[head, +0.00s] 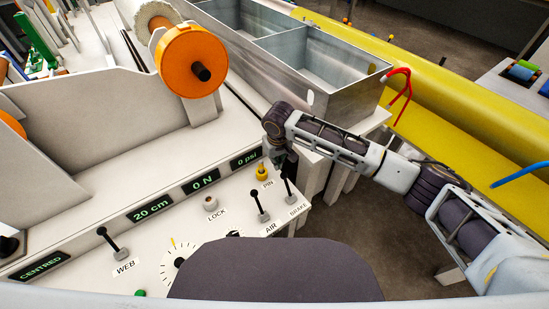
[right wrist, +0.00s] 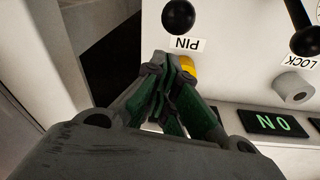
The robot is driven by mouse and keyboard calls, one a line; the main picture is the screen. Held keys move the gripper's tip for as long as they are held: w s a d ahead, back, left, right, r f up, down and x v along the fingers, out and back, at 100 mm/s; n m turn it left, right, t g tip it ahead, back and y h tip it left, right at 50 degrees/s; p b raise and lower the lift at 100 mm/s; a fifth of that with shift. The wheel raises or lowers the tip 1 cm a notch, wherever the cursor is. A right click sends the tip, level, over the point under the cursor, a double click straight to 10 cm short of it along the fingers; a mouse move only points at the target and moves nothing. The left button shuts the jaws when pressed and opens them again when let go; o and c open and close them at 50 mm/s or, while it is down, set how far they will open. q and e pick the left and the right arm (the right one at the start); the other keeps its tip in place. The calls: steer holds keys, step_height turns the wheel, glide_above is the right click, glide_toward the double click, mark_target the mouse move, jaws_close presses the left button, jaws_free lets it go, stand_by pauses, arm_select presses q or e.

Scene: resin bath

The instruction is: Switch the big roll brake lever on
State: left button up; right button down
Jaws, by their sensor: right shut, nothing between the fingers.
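The brake lever (head: 286,189) is a thin black stick with a ball knob at the right end of the white control panel, by the label BRAKE. Its black ball (right wrist: 178,16) appears to be the one at the top of the right wrist view. My right gripper (head: 280,159) is shut and empty, above the panel's back right corner, close behind the lever. In the right wrist view its green-padded fingers (right wrist: 170,68) meet in front of the yellow pin, partly hiding it. I cannot tell whether they touch anything. My left gripper is out of view.
The yellow pin (head: 262,172), air lever (head: 260,206), lock knob (head: 210,202) and web lever (head: 111,242) share the panel. A metal bath (head: 330,100) and an orange roll flange (head: 191,61) stand behind. A long yellow roll (head: 440,93) lies right.

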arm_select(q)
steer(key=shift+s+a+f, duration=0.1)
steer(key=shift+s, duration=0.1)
arm_select(e)
steer(key=shift+s+d+r, duration=0.15)
steer(key=shift+s+d, duration=0.2)
steer(key=shift+s, duration=0.35)
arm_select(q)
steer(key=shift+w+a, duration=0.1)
arm_select(e)
steer(key=shift+d, duration=0.1)
